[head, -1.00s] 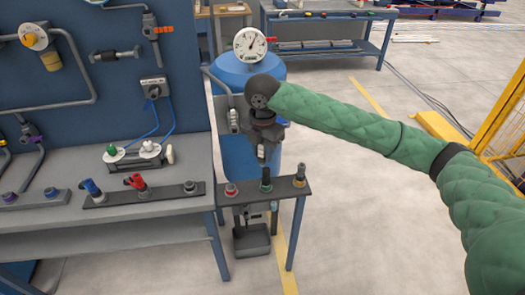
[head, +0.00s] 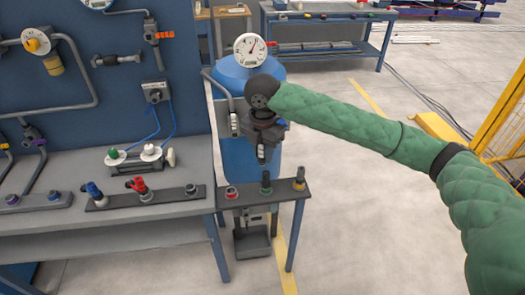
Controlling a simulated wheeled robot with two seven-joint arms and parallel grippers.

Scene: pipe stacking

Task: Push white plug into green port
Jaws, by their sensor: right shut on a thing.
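My right gripper (head: 262,157) hangs pointing down just above the narrow dark shelf in front of the blue tank. It is shut on a small pale piece, mostly hidden between the fingers. I cannot tell whether this is the white plug. The green port (head: 266,188) is the middle fitting on the shelf, with a dark upright part on it. It is almost straight below my right gripper, and a small gap seems to lie between them. A white knob-like piece (head: 151,149) also sits on a holder on the bench. My left gripper is not in view.
A red-ringed fitting (head: 231,192) and a yellow-ringed fitting (head: 299,183) flank the green one. The blue tank (head: 238,155) with a gauge (head: 250,49) stands close behind. The bench (head: 60,232) at left holds blue and red valves. Floor to the right is open.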

